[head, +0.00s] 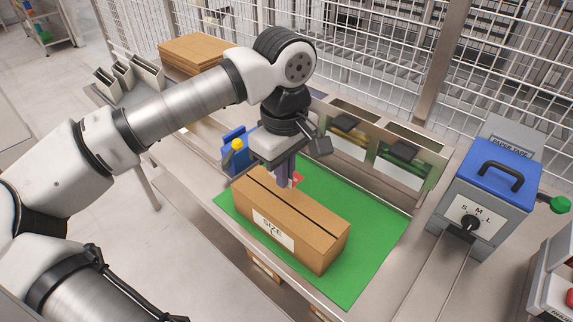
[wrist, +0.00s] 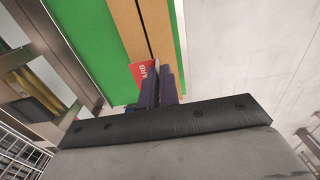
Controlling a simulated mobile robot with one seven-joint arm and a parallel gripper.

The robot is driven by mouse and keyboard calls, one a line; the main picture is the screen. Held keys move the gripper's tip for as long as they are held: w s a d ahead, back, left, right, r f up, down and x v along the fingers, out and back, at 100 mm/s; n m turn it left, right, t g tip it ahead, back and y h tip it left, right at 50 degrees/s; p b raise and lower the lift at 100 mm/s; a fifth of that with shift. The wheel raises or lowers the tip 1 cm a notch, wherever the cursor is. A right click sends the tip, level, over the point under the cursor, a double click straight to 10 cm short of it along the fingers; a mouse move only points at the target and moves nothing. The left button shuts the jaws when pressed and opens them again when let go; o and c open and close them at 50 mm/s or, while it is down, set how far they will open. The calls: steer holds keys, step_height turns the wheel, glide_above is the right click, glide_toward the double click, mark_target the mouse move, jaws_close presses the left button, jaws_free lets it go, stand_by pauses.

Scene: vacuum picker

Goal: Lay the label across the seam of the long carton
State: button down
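The long carton (head: 322,231) lies closed on a green mat, with a "SIZE L" sticker on its near side. A dark seam runs lengthwise along its top, and the carton also shows in the wrist view (wrist: 158,25). My gripper (head: 284,182) points down over the carton's top. In the wrist view its dark fingers (wrist: 159,88) are close together on the red label (wrist: 143,73). The label sticks out to one side with white lettering and overlaps the seam in that view. In the head view the label (head: 298,180) is mostly hidden. I cannot tell whether it touches the carton.
The green mat (head: 360,265) has bare room right of the carton. A blue-lidded paper tape machine (head: 487,190) stands at the right. Open bins (head: 400,165) line the back edge. A blue item with a yellow top (head: 236,150) stands left of the gripper. Flat cartons (head: 195,52) are stacked behind.

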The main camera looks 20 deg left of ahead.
steer(key=b, duration=0.4)
glide_above(285, 212)
step_height(285, 212, down, 6)
steer(key=shift+w+f, duration=0.1)
steer(key=shift+f, duration=0.1)
steer(key=shift+f+b, duration=0.4)
steer(key=shift+f, duration=0.05)
steer(key=shift+b, duration=0.65)
stand_by(0.9)
steer(key=shift+f+b, duration=0.45)
steer(key=shift+b, duration=0.3)
stand_by(0.9)
steer(key=c, duration=1.6)
jaws_free()
steer(key=shift+o, duration=0.2)
